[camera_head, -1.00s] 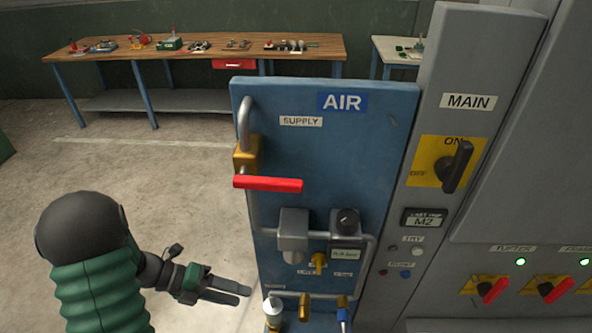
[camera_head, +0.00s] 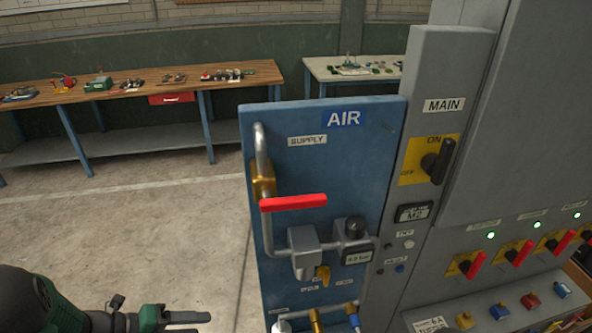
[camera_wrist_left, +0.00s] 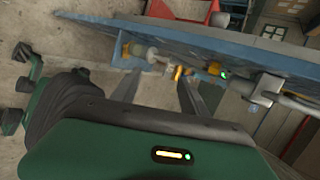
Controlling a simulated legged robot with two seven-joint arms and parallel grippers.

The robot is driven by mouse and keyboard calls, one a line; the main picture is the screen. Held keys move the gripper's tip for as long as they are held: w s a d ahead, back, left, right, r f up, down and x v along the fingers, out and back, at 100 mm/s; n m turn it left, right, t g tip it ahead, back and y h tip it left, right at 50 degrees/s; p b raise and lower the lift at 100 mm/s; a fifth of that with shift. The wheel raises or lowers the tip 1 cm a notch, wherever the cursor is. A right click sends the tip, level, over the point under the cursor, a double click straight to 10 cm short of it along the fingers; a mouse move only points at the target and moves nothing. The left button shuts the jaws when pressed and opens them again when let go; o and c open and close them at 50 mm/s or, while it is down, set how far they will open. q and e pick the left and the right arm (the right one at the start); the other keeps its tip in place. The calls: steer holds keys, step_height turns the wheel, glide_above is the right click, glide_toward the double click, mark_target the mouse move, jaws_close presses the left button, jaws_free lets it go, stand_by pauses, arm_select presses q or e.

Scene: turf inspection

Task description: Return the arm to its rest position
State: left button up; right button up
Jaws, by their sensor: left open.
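My left arm comes in at the lower left of the head view. Its gripper (camera_head: 188,323) is open and empty, low over the concrete floor and left of the blue AIR panel (camera_head: 345,170). In the left wrist view the two grey fingers (camera_wrist_left: 163,97) stand apart with nothing held between them. The AIR panel also crosses the top of that view, with its brass and silver fittings beyond the fingers. The red supply handle (camera_head: 293,202) on the panel lies level. My right gripper is not in view.
A grey cabinet with a MAIN switch (camera_head: 437,161) stands right of the panel, with red-handled switches (camera_head: 518,252) and green lamps. A wooden workbench (camera_head: 130,88) with tools stands behind on the left, a second bench (camera_head: 356,72) behind the panel. The floor (camera_head: 140,220) between is clear.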

arm_select(q)
steer(key=w+a+r+n+t+y, duration=0.2)
steer(key=w+a+n+t+y, duration=0.2)
steer(key=w+n+y, duration=0.6)
steer(key=s+d+f+n+g, duration=0.1)
steer(key=s+d+n+g, duration=0.2)
steer(key=n, duration=0.7)
steer(key=s+d+f+n+g, duration=0.2)
steer(key=s+d+n+g, duration=0.2)
steer(key=s+d+n, duration=0.3)
steer(key=s+n, duration=0.3)
steer(key=s, duration=0.2)
steer(key=shift+d+f+h, duration=0.25)
steer(key=shift+d+h, duration=0.05)
steer(key=shift+d, duration=0.1)
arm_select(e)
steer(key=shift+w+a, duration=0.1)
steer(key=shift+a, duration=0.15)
arm_select(q)
steer(key=shift+d, duration=0.1)
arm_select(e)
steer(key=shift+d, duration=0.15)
